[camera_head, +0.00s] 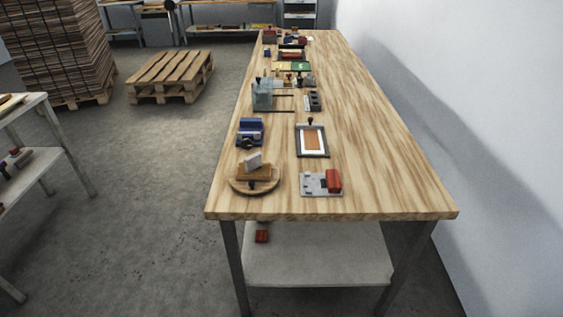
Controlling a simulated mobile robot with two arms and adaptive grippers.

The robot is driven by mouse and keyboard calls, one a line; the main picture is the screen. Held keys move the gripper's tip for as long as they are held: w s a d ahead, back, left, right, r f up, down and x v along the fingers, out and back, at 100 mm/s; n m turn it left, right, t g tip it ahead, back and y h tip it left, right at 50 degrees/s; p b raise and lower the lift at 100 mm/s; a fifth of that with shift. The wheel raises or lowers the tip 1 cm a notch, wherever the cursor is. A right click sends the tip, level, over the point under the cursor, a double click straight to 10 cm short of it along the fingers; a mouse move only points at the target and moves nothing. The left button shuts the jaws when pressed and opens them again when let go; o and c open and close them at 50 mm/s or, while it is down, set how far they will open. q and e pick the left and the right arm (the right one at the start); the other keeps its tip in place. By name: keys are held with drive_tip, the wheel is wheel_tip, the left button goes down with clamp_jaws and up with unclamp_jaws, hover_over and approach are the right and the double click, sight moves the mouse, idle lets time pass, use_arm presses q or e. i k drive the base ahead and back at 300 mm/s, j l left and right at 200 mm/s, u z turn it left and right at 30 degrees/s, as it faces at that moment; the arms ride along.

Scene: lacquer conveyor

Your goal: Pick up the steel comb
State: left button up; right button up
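I cannot pick out a steel comb for certain; the items on the long wooden table (375,150) are small in this view. Near the table's front edge lies a flat grey plate (313,187) with a red block (333,181) on its right side. To its left is a round wooden board (238,184) carrying a tan block and a pale piece. Neither of my grippers is in view.
Behind these stand a dark frame (324,152), a blue device (250,128) and a clear box (262,97). The table's right side is clear. A lower shelf (320,260) holds a red item (261,236). A pallet (172,75) and a side table (30,160) stand left.

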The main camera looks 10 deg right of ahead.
sight(255, 161)
drive_tip(key=i+j+z, duration=0.15)
drive_tip(key=j+z, duration=0.3)
drive_tip(key=i+j+z, duration=0.1)
drive_tip(key=j+z, duration=0.75)
drive_tip(key=j, duration=0.15)
